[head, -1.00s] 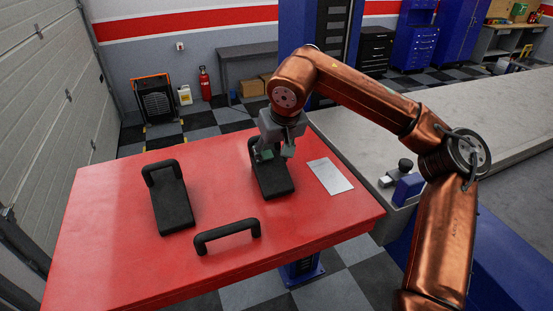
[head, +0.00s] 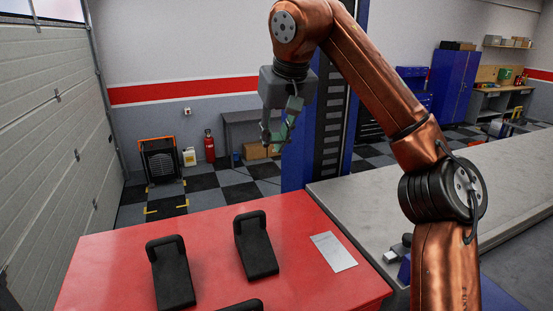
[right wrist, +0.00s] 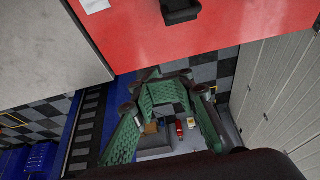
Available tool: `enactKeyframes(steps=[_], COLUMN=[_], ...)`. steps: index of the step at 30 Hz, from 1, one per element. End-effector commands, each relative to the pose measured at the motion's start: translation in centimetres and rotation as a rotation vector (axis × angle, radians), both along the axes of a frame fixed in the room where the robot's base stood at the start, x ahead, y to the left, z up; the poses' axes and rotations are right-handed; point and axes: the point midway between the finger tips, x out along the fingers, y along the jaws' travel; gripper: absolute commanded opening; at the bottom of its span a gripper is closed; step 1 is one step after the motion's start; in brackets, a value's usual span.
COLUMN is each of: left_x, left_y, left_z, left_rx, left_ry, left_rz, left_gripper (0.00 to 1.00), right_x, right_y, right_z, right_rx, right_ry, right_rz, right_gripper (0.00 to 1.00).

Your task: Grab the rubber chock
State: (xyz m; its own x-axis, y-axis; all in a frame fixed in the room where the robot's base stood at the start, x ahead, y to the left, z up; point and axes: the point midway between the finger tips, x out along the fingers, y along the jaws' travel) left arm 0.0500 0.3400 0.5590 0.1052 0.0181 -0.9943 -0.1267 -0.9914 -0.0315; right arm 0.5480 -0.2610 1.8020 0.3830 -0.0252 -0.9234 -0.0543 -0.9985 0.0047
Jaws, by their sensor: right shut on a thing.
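Three black rubber chocks with loop handles are on the red table: one at left (head: 172,278), one in the middle (head: 257,250), and one at the front (head: 240,307), cut off by the frame edge. My right gripper (head: 277,143) hangs in the air above and beyond the table's far edge, apart from all three. No chock shows between its green-padded fingers (right wrist: 165,112) in the right wrist view, and I cannot tell whether they are closed. One chock (right wrist: 180,10) shows on the table at the top of that view. My left gripper is not in view.
A white sheet (head: 333,251) lies on the red table (head: 110,262), right of the middle chock. A grey bench (head: 410,183) stands to the right. A blue post (head: 297,165) rises behind the table. A fire extinguisher (head: 209,146) stands by the back wall.

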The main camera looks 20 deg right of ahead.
Motion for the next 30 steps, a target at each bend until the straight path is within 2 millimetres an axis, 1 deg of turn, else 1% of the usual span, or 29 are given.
enactKeyframes(steps=[1, 6, 15, 16, 30], left_x=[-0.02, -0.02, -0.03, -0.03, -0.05], left_y=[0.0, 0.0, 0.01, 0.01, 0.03], left_z=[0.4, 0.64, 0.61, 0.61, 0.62], left_rx=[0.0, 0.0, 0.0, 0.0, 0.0], left_ry=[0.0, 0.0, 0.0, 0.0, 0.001], left_rz=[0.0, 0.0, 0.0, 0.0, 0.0], left_gripper=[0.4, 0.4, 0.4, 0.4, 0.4], right_x=[0.05, 0.04, 0.04, 0.04, 0.04], right_y=[-0.03, -0.05, -0.05, -0.05, -0.05], right_z=[0.61, 1.4, 1.47, 1.47, 1.47], right_rx=[-0.002, -0.001, -0.001, -0.001, -0.001], right_ry=[0.002, 0.001, 0.0, 0.0, 0.0], right_rz=[-0.003, -0.003, -0.001, -0.001, -0.001], right_gripper=[0.0, 0.0, 0.0, 0.12, 0.45])
